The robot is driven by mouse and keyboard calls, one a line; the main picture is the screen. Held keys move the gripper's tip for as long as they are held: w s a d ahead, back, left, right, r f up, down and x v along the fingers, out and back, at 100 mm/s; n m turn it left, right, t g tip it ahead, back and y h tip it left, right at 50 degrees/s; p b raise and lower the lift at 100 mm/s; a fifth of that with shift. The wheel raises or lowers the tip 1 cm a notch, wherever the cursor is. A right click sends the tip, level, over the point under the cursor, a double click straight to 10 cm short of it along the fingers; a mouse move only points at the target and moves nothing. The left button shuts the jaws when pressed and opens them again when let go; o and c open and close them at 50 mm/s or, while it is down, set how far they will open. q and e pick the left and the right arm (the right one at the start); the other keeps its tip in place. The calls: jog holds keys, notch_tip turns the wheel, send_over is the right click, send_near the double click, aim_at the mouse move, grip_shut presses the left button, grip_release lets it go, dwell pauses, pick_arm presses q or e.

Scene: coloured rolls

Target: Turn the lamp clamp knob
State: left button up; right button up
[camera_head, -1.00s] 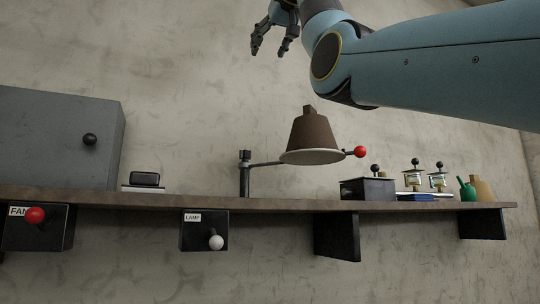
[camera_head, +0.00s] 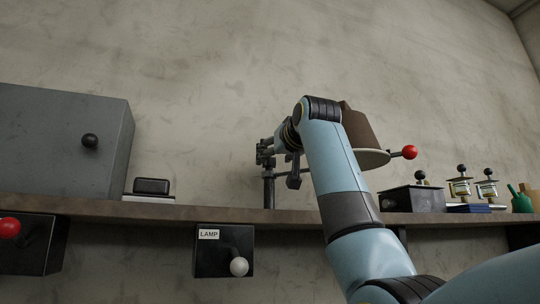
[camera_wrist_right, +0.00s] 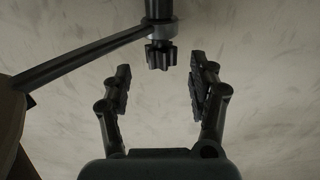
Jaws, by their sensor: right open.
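The lamp has a brown conical shade (camera_head: 358,128) with a pale rim and a red ball handle (camera_head: 410,152). It stands on a dark post (camera_head: 268,190) on the shelf. The black toothed clamp knob (camera_wrist_right: 159,57) shows at the end of the post in the right wrist view. My right gripper (camera_wrist_right: 165,75) is open, its fingers either side of the knob's line, with the knob just beyond the fingertips and apart from both. In the head view my right gripper (camera_head: 276,166) is at the post top, largely hiding the knob. My left gripper is not seen.
A wooden shelf (camera_head: 150,211) runs across the view. A grey cabinet (camera_head: 60,140) stands at left. A LAMP switch box (camera_head: 212,262) hangs below. A black box (camera_head: 408,200) and several small items stand at right. The lamp arm (camera_wrist_right: 90,57) crosses beside my right gripper.

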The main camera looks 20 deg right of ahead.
aim_at(271, 158)
jog(key=w+p, duration=0.1)
jog(key=w, duration=0.3)
jog(key=shift+a+r+p, duration=0.1)
jog(key=shift+r+p, duration=0.1)
jog(key=shift+p, duration=0.15)
jog(key=shift+w+f, duration=0.1)
jog(key=shift+w, duration=0.35)
grip_shut()
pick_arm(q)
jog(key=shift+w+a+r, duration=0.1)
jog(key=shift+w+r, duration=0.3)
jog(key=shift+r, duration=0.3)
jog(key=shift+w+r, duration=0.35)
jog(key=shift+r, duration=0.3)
pick_arm(e)
jog(key=shift+m+h, duration=0.8)
jog(key=shift+h, duration=0.5)
jog(key=shift+w, duration=0.1)
grip_release()
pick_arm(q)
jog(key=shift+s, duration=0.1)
pick_arm(e)
jog(key=shift+s, duration=0.2)
